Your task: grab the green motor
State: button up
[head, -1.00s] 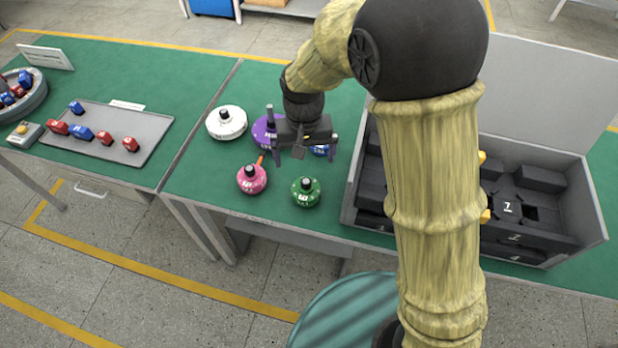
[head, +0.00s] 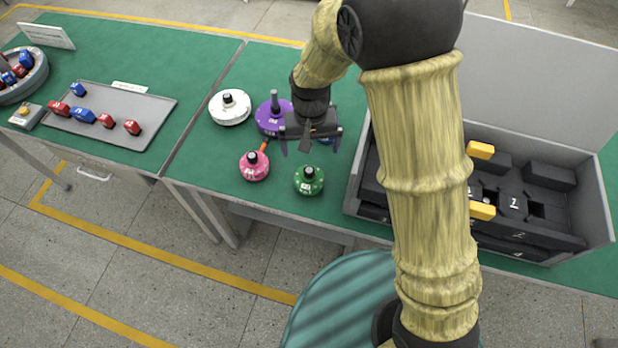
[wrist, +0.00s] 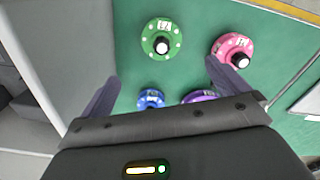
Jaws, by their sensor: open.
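The green motor (head: 309,181) is a round disc with a black knob, standing on the green table near its front edge. It also shows in the wrist view (wrist: 161,38), at the top middle, ahead of the fingers. My gripper (head: 309,150) hangs above the table just behind the green motor. The gripper is apart from the green motor.
A pink motor (head: 254,166) stands left of the green one. A purple motor (head: 271,117), a white motor (head: 230,108) and a partly hidden blue motor (wrist: 150,99) are near. A grey box (head: 359,183) stands to the right. A grey tray (head: 150,117) lies left.

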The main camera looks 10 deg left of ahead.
aim_at(309, 169)
notch_tip(309, 169, down, 8)
jog(key=shift+r+p, duration=0.15)
jog(key=shift+p, duration=0.3)
jog(key=shift+f+p, duration=0.8)
jog(key=shift+f, duration=1.6)
jog(key=shift+s+a+f, duration=0.1)
jog(key=shift+a+f, duration=0.05)
jog(key=shift+f, duration=0.05)
jog(key=shift+s, duration=0.1)
jog(key=c, duration=1.6)
